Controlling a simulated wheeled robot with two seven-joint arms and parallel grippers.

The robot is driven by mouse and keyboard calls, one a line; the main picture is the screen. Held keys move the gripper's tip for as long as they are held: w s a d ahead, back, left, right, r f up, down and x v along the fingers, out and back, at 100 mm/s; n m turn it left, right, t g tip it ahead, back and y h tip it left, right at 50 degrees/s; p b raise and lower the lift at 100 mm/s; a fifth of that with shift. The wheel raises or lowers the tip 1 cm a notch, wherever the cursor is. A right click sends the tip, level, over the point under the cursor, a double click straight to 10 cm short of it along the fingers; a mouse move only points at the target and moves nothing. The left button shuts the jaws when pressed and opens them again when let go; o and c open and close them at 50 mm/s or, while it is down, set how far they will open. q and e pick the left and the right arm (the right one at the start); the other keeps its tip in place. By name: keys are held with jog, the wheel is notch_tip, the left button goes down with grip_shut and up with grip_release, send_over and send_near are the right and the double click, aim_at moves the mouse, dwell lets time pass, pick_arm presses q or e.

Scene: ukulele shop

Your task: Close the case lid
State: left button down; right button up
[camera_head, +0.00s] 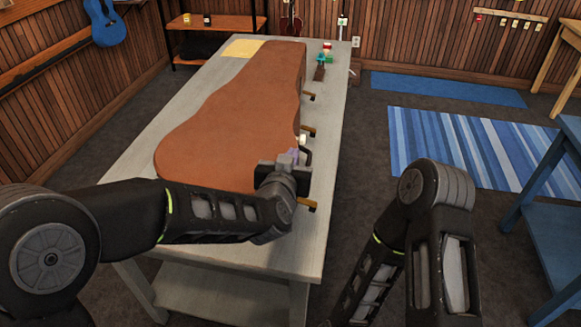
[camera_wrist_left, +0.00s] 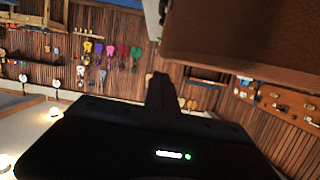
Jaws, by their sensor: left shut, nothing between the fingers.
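The brown instrument case (camera_head: 235,110) lies lengthwise on the pale table, its wide brown lid surface facing up. The lid looks down over the case, but I cannot tell whether a small gap is left at its edge. Brass-coloured latches (camera_head: 309,131) stick out along its right side. My left gripper (camera_head: 296,153) is at the near right edge of the case, close to the latches; contact is unclear. In the left wrist view its dark fingers (camera_wrist_left: 162,92) are together and empty, with the brown case (camera_wrist_left: 245,40) at upper right. My right gripper is out of view.
The pale table (camera_head: 325,150) has a narrow clear strip right of the case. A yellow cloth (camera_head: 243,48) and small items (camera_head: 322,60) lie at its far end. A blue table (camera_head: 545,215) stands at right, with blue rugs (camera_head: 455,145) on the floor between.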

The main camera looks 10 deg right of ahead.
pick_arm(q)
jog(key=r+b+v, duration=0.1)
jog(key=v, duration=0.9)
jog(key=shift+r+b, duration=0.35)
jog(key=shift+r, duration=0.1)
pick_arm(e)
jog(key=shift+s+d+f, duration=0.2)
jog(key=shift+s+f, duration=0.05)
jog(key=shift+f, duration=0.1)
